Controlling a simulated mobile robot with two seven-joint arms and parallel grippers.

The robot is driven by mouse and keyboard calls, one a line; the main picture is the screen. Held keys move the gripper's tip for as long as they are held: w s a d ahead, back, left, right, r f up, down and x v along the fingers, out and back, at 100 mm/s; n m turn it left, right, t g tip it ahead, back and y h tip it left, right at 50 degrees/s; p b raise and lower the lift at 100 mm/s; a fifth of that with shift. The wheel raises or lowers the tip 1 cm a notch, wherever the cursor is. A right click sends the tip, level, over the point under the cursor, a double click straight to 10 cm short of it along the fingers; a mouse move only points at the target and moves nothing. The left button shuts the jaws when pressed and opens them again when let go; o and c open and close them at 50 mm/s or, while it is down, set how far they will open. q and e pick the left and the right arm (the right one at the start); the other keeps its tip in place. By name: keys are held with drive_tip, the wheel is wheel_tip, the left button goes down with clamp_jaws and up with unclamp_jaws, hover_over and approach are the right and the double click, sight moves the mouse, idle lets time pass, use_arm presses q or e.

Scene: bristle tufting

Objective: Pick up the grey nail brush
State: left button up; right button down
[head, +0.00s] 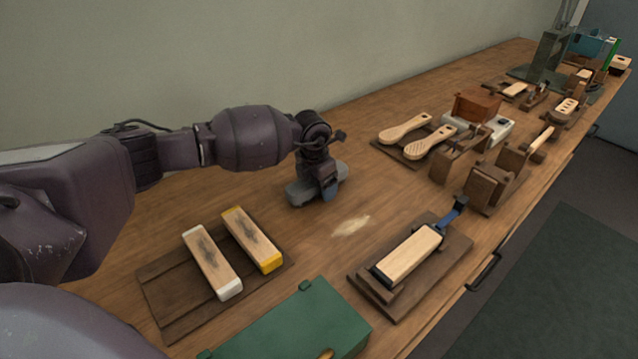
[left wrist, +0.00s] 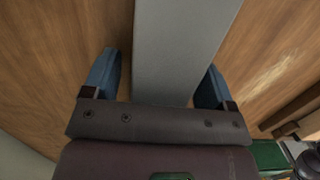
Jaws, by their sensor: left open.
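The grey nail brush (head: 299,194) lies on the wooden bench in the head view, partly hidden under my left gripper (head: 327,190). It looks like a long grey block. In the left wrist view the grey brush (left wrist: 182,50) runs between the two blue fingers of my left gripper (left wrist: 160,85). The fingers are open, one on each side of the brush, with a gap on both sides. How far the fingertips reach down beside it is hard to tell. My right gripper is not in view.
Two wooden blocks with white and yellow ends lie on a dark board (head: 165,290) at the front left. A green box (head: 300,325) is in front. A wooden block in a holder (head: 410,254) stands right. Brushes on a board (head: 404,128) lie behind. Bench around the grey brush is clear.

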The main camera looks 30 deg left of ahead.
use_arm(q)
drive_tip(key=shift+r, duration=0.15)
drive_tip(key=shift+c, duration=1.3)
drive_tip(key=c, duration=0.7)
drive_tip(key=shift+c, duration=0.7)
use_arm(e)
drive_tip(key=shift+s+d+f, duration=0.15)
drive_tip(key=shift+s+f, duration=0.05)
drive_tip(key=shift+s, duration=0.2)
